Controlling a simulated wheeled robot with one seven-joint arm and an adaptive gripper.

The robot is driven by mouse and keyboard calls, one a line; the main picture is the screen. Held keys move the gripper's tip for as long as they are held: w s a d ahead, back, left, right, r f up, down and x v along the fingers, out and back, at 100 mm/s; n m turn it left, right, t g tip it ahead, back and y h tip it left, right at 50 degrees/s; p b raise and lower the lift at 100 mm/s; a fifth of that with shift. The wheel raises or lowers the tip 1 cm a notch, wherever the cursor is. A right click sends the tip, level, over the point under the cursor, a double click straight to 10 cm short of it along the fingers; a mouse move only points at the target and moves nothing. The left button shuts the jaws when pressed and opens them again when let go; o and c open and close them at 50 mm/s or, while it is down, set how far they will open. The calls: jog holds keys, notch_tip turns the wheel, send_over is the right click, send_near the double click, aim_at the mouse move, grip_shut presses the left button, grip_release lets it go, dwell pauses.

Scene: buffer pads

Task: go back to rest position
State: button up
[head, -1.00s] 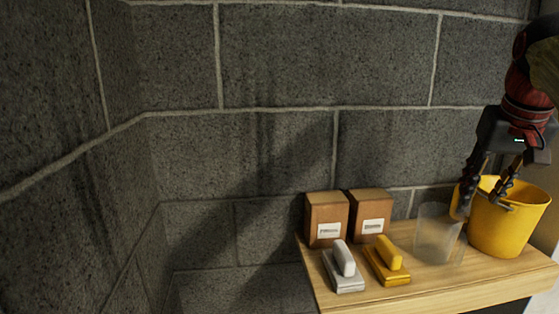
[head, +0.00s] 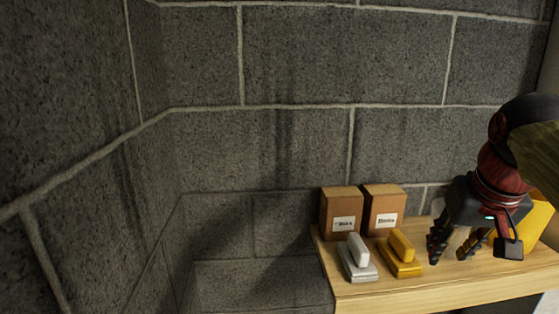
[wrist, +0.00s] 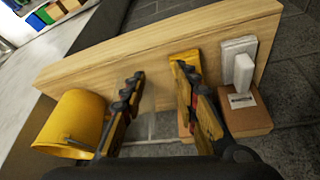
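My gripper (head: 451,250) is at the right of the head view, fingers pointing down over the wooden shelf, right of the yellow pad.
The wooden shelf (head: 400,290) holds a white pad (head: 358,262), a yellow pad (head: 402,257) and two brown boxes, left (head: 341,205) and right (head: 384,203). A grey block wall (head: 295,60) stands behind. The left part of the head view is free of objects.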

jog(key=s+a+f+n, duration=0.1)
jog(key=s+a+f, duration=0.3)
jog(key=f, duration=0.3)
jog(key=s+a+f+n+y, duration=0.1)
jog(key=s+a+f, duration=0.35)
jog(key=f, duration=0.25)
jog(key=s+a+f+n, duration=0.1)
jog(key=s+a+f, duration=0.3)
jog(key=f, duration=0.3)
notch_tip(320, 180, down, 25)
jog(key=b, duration=2.5)
jog(key=shift+d+f+t, duration=0.15)
jog(key=shift+d+t, duration=0.1)
jog(key=shift+t, duration=0.15)
jog(key=shift+s+d+m, duration=0.1)
jog(key=shift+d+m, duration=0.05)
jog(key=shift+m, duration=0.15)
